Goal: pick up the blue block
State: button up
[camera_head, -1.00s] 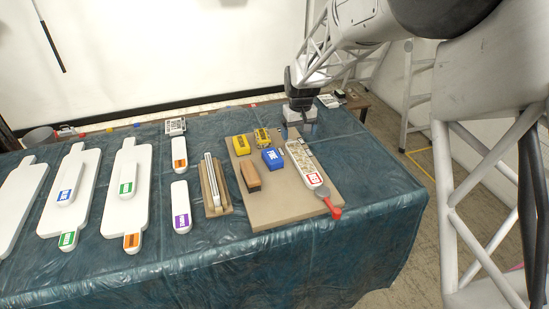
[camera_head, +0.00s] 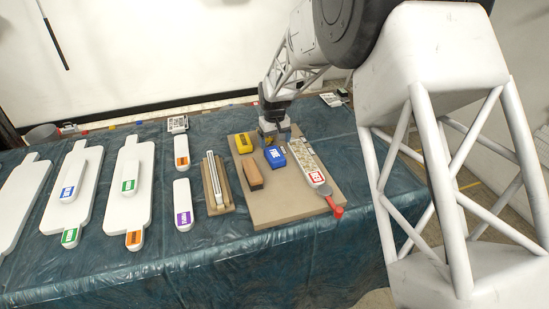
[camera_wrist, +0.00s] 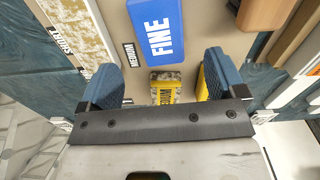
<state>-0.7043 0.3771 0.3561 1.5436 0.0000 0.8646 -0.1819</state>
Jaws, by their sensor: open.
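The blue block (camera_head: 275,157) lies on the tan board, its white label reading "FINE" in the wrist view (camera_wrist: 155,30). My gripper (camera_head: 271,136) is over the board just behind the blue block. In the wrist view my gripper (camera_wrist: 160,85) is open and empty, with its two blue-grey fingers apart. The blue block lies beyond the fingertips at the top of that view, partly cut off by the edge and not between the fingers. The exact height of the gripper above the board is hard to tell.
A yellow block (camera_head: 243,143) sits left of my gripper; a speckled yellow one (camera_wrist: 166,86) shows between the fingers. A brown block (camera_head: 252,175) and a long speckled piece with a red handle (camera_head: 312,172) flank the blue block. The board's front (camera_head: 290,208) is clear.

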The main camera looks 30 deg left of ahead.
aim_at(275, 153)
jog(key=shift+f, duration=1)
jog(key=shift+f, duration=0.15)
jog(key=shift+s+d+f, duration=0.1)
jog(key=shift+f, duration=2.4)
jog(key=shift+c, duration=0.4)
jog(key=c, duration=1)
